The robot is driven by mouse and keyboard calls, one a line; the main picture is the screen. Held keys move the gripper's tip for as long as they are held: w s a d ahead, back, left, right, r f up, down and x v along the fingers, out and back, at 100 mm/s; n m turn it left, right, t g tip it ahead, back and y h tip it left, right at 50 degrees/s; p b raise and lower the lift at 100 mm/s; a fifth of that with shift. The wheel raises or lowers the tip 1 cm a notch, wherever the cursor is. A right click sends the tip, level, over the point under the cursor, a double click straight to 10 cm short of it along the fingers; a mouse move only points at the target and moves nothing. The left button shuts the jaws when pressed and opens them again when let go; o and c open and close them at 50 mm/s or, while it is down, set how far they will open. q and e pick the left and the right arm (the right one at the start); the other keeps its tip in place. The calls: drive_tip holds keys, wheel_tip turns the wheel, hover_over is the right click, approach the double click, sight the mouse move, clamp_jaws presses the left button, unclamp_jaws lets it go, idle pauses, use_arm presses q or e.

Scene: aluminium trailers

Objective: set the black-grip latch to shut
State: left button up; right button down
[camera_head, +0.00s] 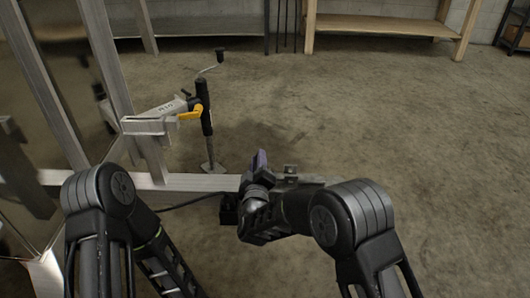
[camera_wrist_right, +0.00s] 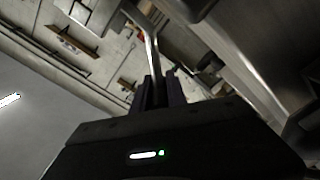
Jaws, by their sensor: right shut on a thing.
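My right gripper (camera_head: 261,162) is low over the trailer's drawbar in the head view. In the right wrist view its dark fingers (camera_wrist_right: 160,90) are shut at the end of a thin silver lever (camera_wrist_right: 152,48), which I take to be the black-grip latch. The lever runs upward from between the fingertips. Its grip is hidden by the fingers, and its angle to the catch cannot be told. In the head view the latch is hidden behind my right gripper and wrist. My left arm comes in at lower left; its gripper is out of view.
A jack post (camera_head: 206,120) with a crank and a yellow lever (camera_head: 191,112) stands left of my right gripper. A metal bracket (camera_head: 291,172) sits on the drawbar (camera_head: 205,182) just right of it. Trailer uprights (camera_head: 108,60) fill the left. The concrete floor (camera_head: 400,110) at right is clear.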

drive_tip(key=shift+a+f+n, duration=0.15)
drive_tip(key=shift+f+n, duration=0.45)
drive_tip(key=shift+f, duration=0.3)
drive_tip(key=shift+f, duration=0.1)
drive_tip(key=c, duration=1.3)
unclamp_jaws()
drive_tip(key=shift+s, duration=0.1)
drive_tip(key=s+p, duration=0.1)
drive_tip(key=s, duration=0.6)
drive_tip(key=shift+s+d+p, duration=0.2)
drive_tip(key=shift+s+p, duration=0.1)
drive_tip(key=shift+p, duration=0.05)
drive_tip(key=shift+s, duration=0.1)
